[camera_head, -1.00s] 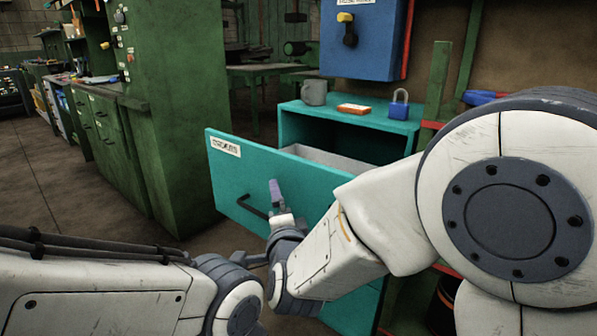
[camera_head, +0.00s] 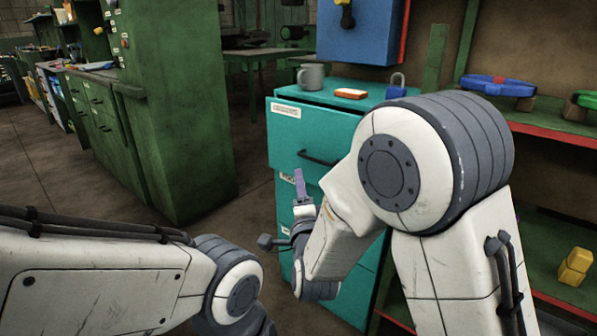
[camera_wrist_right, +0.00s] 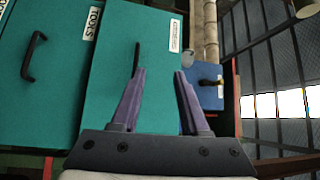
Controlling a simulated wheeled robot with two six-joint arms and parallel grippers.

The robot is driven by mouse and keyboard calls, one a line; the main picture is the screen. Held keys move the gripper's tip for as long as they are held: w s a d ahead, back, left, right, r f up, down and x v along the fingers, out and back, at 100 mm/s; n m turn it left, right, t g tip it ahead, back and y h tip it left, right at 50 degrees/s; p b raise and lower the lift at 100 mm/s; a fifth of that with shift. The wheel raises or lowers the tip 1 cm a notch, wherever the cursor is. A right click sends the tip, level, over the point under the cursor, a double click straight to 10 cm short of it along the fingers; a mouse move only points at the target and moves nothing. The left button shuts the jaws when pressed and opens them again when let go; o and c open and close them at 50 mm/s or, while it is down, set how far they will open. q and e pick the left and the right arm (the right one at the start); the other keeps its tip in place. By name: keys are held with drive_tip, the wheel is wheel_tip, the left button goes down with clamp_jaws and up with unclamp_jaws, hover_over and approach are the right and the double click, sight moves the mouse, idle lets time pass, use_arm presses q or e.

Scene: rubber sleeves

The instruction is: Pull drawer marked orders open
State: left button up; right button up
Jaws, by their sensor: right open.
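A teal drawer cabinet (camera_head: 283,150) stands at the middle right of the head view. A lower drawer's label reads TOOLS (camera_wrist_right: 92,22) in the right wrist view. My right gripper (camera_head: 299,173) is open and empty in front of the cabinet, below the top handle. In the wrist view its purple fingers (camera_wrist_right: 160,75) point at the top drawer, with its handle (camera_wrist_right: 137,57) near one fingertip. My left gripper is out of view.
Shelves with a yellow object (camera_head: 575,266) are at right.

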drive_tip(key=w+f+b, duration=0.1)
drive_tip(key=w+f, duration=0.1)
drive_tip(key=w, duration=0.9)
drive_tip(key=shift+w+a+f, duration=0.15)
drive_tip(key=shift+w+f, duration=0.05)
drive_tip(key=shift+w, duration=0.1)
drive_tip(key=shift+c, duration=0.3)
clamp_jaws()
idle(0.7)
drive_tip(key=shift+o, duration=0.3)
unclamp_jaws()
